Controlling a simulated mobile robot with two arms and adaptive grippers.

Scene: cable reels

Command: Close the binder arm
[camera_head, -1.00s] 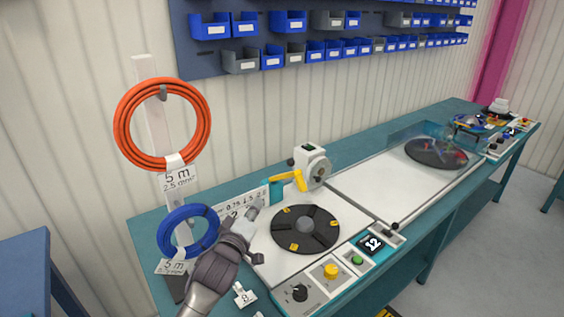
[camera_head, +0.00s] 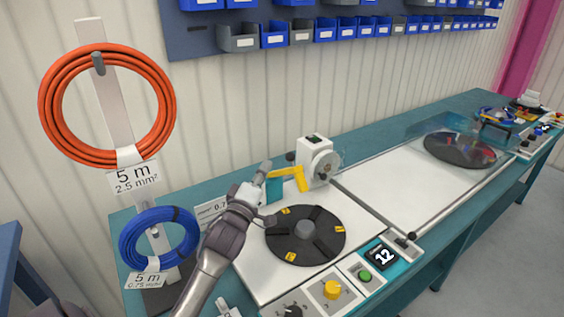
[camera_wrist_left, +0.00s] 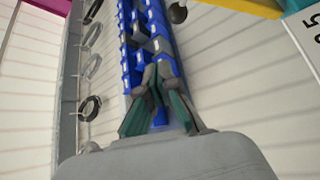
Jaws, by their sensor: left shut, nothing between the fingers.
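The binder (camera_head: 316,158) is a white unit with a grey wheel, standing behind the black turntable (camera_head: 305,235). Its yellow arm (camera_head: 287,175) sticks out to the left, with a bent yellow part next to the unit. A yellow bar (camera_wrist_left: 245,7) at the top right of the left wrist view looks like this arm. My left gripper (camera_head: 263,168) is just left of the yellow arm's free end, fingers pointing up and away. Its fingers (camera_wrist_left: 158,72) are together and empty in the left wrist view. I cannot tell whether it touches the arm.
An orange cable coil (camera_head: 60,140) and a blue cable coil (camera_head: 130,253) hang on a stand at left. A teal block (camera_head: 274,190) sits beside the gripper. The white panel (camera_head: 400,185) to the right is clear.

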